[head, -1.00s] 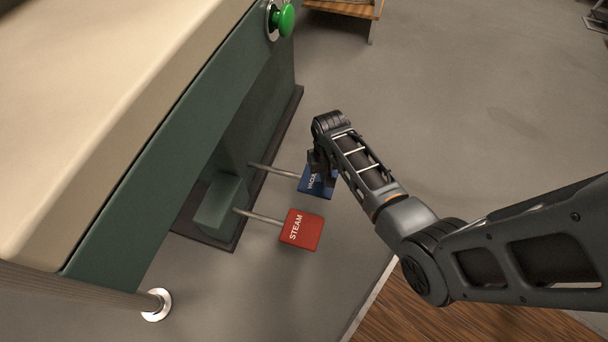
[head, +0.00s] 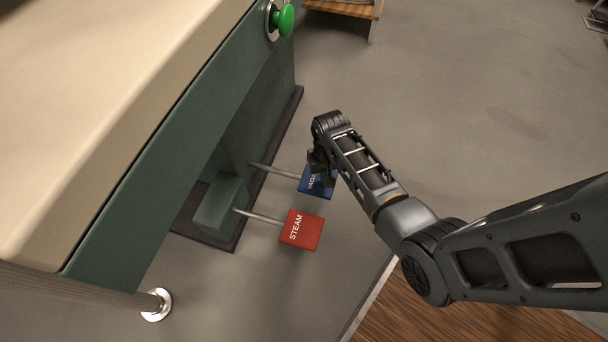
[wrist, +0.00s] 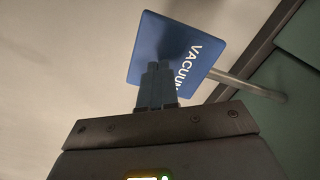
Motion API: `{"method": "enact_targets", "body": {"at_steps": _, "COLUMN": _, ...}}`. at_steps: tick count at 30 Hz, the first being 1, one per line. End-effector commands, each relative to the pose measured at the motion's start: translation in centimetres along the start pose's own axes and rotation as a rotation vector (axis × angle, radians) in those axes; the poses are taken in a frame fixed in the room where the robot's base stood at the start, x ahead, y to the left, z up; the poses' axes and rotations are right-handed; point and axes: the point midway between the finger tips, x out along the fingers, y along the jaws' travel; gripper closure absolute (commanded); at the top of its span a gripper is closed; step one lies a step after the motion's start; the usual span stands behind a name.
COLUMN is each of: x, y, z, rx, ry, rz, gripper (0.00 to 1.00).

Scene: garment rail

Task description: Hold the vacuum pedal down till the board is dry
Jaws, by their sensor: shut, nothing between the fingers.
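The blue vacuum pedal (head: 318,184) sits on a metal rod at the press's foot, partly hidden by my arm in the head view. In the wrist view the pedal (wrist: 180,45) shows its "VACUUM" lettering, with my gripper (wrist: 157,68) shut and its fingertips over the plate. The fingertips appear to touch it, though the exact contact is hard to see. The red steam pedal (head: 301,230) stands beside it, nearer the front, with nothing on it. The board (head: 90,90) is a beige padded top at the left; its dampness cannot be told.
A green button (head: 286,20) is on the press's green side (head: 160,160). A wooden table (head: 350,8) is at the top.

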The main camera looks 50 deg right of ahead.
Motion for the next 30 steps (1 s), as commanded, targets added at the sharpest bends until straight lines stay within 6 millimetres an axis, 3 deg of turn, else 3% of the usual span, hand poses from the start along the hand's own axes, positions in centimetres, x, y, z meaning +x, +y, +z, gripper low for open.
{"method": "enact_targets", "body": {"at_steps": 8, "x": 0.2, "y": 0.0, "z": 0.0, "rx": 0.0, "ry": 0.0, "rz": 0.0, "gripper": 1.0}}
{"method": "enact_targets", "body": {"at_steps": 30, "x": 4.1, "y": 0.0, "z": -0.1, "rx": 0.0, "ry": 0.001, "rz": 0.0, "gripper": 1.0}}
